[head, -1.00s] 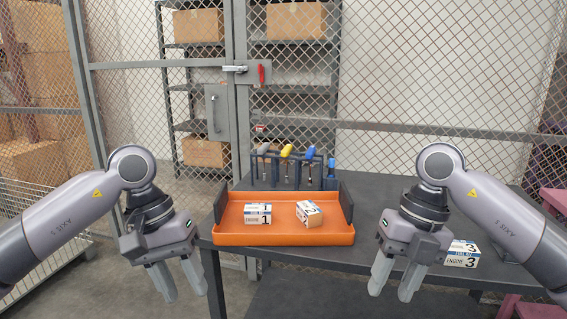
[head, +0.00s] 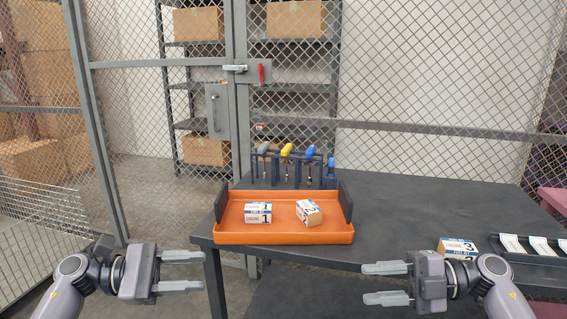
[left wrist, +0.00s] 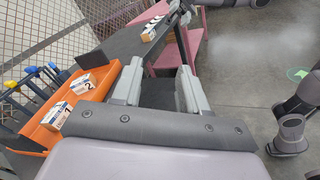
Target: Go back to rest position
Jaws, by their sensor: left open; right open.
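My left gripper (head: 203,272) is open and empty at the lower left in the head view, in front of the table's left edge. Its two fingers also show in the left wrist view (left wrist: 157,88), apart with nothing between them. My right gripper (head: 365,283) is open and empty at the lower right, at the table's front edge. Both grippers point inward toward each other. The orange tray (head: 290,238) lies on the table between and beyond them, holding the engine 1 box (head: 258,213) and the engine 2 box (head: 309,212).
The engine 3 box (head: 458,247) stands on the dark table (head: 420,205) at the right, partly behind my right arm. A dark holder with white cards (head: 530,246) lies beside it. A screwdriver rack (head: 290,170) stands behind the tray. A mesh fence (head: 430,80) closes the back.

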